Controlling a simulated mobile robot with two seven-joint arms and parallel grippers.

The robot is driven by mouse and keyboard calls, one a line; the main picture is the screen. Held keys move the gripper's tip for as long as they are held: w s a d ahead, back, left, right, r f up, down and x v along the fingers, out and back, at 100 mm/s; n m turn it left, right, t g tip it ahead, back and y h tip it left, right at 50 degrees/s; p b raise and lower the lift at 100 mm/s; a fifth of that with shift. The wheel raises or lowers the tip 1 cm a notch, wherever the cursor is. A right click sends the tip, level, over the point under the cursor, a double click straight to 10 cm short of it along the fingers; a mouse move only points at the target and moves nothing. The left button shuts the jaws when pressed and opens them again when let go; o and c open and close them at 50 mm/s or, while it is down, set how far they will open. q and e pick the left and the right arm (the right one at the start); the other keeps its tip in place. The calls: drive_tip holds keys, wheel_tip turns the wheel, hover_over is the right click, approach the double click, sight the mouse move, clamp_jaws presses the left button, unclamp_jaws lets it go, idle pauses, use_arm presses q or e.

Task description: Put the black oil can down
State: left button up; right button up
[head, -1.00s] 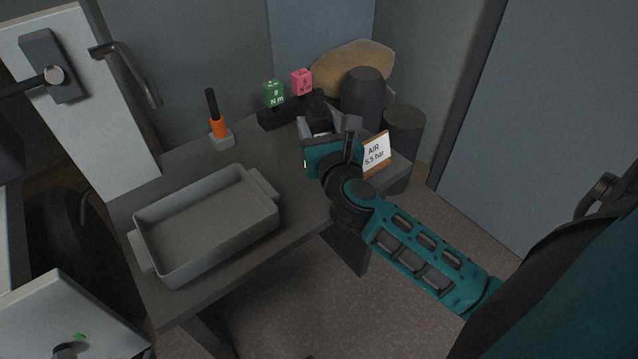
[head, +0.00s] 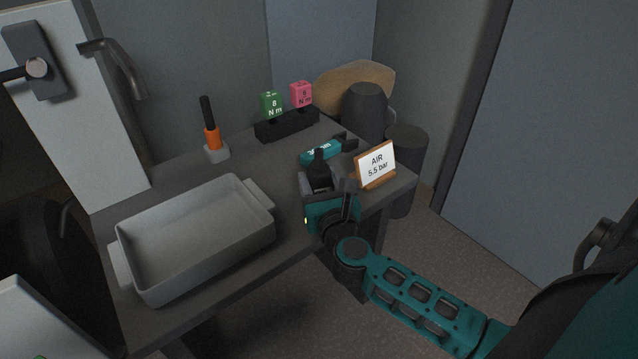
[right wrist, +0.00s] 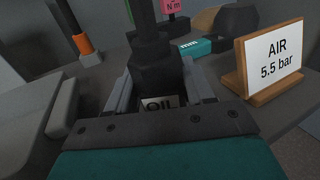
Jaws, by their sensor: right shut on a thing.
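The black oil can (head: 320,172) stands upright over the dark table (head: 262,160), near its right front part. In the right wrist view the black oil can (right wrist: 158,72) shows its white OIL label, partly hidden by the gripper body. My right gripper (head: 320,186) is shut on the can, with one finger on each side of it in the right wrist view (right wrist: 157,90). I cannot tell whether the can's base touches the table. My left gripper is not in view.
A grey tray (head: 126,240) is left of the can. An AIR 5.5 bar sign (head: 376,164) stands close on the right. A teal tool (head: 320,152) lies behind.

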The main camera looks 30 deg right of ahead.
drive_tip(key=o, duration=0.8)
drive_tip(key=shift+f, duration=0.2)
drive_tip(key=o, duration=0.5)
drive_tip(key=shift+r, duration=0.1)
drive_tip(key=shift+r, duration=0.15)
drive_tip(key=v, duration=1.2)
drive_tip(key=shift+p, duration=0.3)
drive_tip(key=shift+a+r, duration=0.1)
